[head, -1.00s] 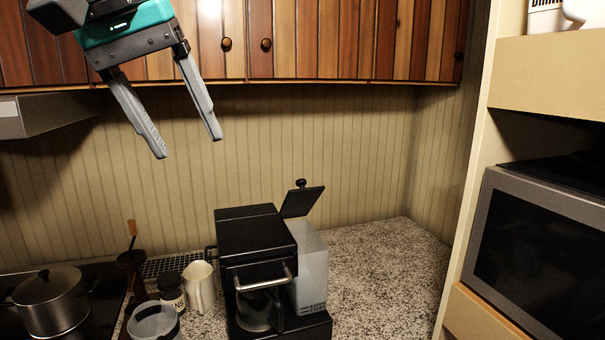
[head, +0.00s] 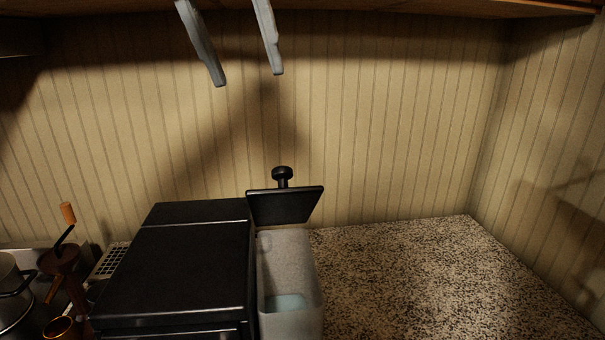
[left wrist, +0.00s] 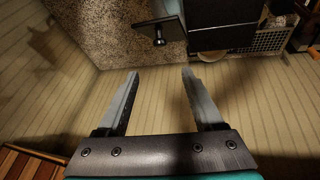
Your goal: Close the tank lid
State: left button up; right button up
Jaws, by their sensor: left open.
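The black tank lid (head: 285,205) with a round knob (head: 283,174) stands raised and tilted at the back of the translucent water tank (head: 289,270). The tank is open at the top, with pale blue water visible inside. It sits at the right side of the black coffee machine (head: 190,260). My left gripper (head: 250,80) is open and empty, above the lid and apart from it. In the left wrist view, the open fingers (left wrist: 158,72) point toward the lid (left wrist: 162,27), with a gap between. My right gripper is not in view.
The speckled counter (head: 410,270) right of the tank is clear. Panelled wall (head: 400,120) stands behind, with a cabinet underside (head: 400,8) above. A pot (head: 15,290) and a wooden-handled utensil (head: 67,213) are at the left.

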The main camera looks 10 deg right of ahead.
aim_at(282, 168)
pick_arm(q)
jog(key=b+x, duration=0.1)
jog(key=x, duration=1.5)
jog(key=shift+w+d+f, duration=0.1)
jog(key=shift+f, duration=0.1)
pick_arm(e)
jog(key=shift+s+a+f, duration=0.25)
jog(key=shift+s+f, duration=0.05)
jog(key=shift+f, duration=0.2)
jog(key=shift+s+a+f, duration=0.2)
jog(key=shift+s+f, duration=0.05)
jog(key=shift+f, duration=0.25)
pick_arm(q)
grip_shut()
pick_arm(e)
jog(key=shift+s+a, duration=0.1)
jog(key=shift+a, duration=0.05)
